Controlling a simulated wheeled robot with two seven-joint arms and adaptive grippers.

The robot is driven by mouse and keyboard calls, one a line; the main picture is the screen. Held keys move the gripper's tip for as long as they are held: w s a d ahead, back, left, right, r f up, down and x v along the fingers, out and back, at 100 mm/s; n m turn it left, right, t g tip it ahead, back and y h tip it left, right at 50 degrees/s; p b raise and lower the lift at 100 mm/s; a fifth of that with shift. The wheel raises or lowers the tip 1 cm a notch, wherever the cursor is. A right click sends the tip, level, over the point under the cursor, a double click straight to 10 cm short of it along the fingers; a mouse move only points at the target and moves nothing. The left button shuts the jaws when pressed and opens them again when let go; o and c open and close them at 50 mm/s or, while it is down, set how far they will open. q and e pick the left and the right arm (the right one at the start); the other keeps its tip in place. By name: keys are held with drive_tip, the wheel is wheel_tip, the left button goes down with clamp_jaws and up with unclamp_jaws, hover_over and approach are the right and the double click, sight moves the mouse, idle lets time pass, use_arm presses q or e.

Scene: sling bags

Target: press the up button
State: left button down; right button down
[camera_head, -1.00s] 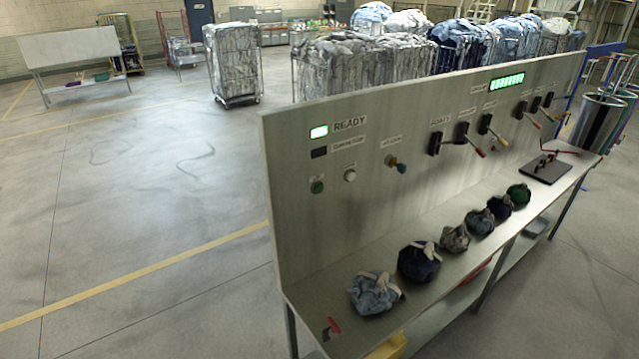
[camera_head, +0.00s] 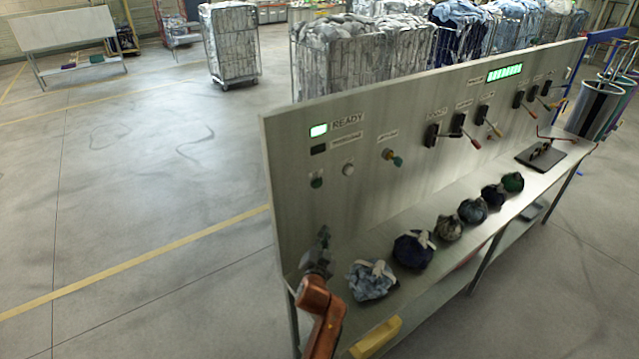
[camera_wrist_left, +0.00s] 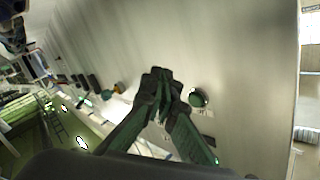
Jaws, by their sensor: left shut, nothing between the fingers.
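A grey upright panel (camera_head: 300,218) carries a dark green round button (camera_head: 317,181) at its left end and a white round button (camera_head: 348,169) just right of it. Their small labels are too small to read, so I cannot tell which is the up button. My left gripper (camera_head: 323,236) is shut and empty, pointing up in front of the panel, below the green button and apart from it in the picture. In the left wrist view the closed fingertips (camera_wrist_left: 158,78) are beside the green button (camera_wrist_left: 198,97). My right gripper is not in view.
A lit READY lamp (camera_head: 319,130) and a knob (camera_head: 391,157) are on the panel, with several levers farther right. Several tied bags, the nearest light blue (camera_head: 372,280), stand on the shelf close right of my gripper. The floor at left is open.

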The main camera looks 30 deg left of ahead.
sight(318, 184)
use_arm(q)
drive_tip(key=w+d+r+m+t, duration=0.1)
drive_tip(key=w+d+r+t, duration=0.1)
drive_tip(key=r, duration=0.8)
drive_tip(key=shift+w+d+r+t, duration=0.3)
drive_tip(key=shift+w+d, duration=0.2)
drive_tip(key=shift+w, duration=0.65)
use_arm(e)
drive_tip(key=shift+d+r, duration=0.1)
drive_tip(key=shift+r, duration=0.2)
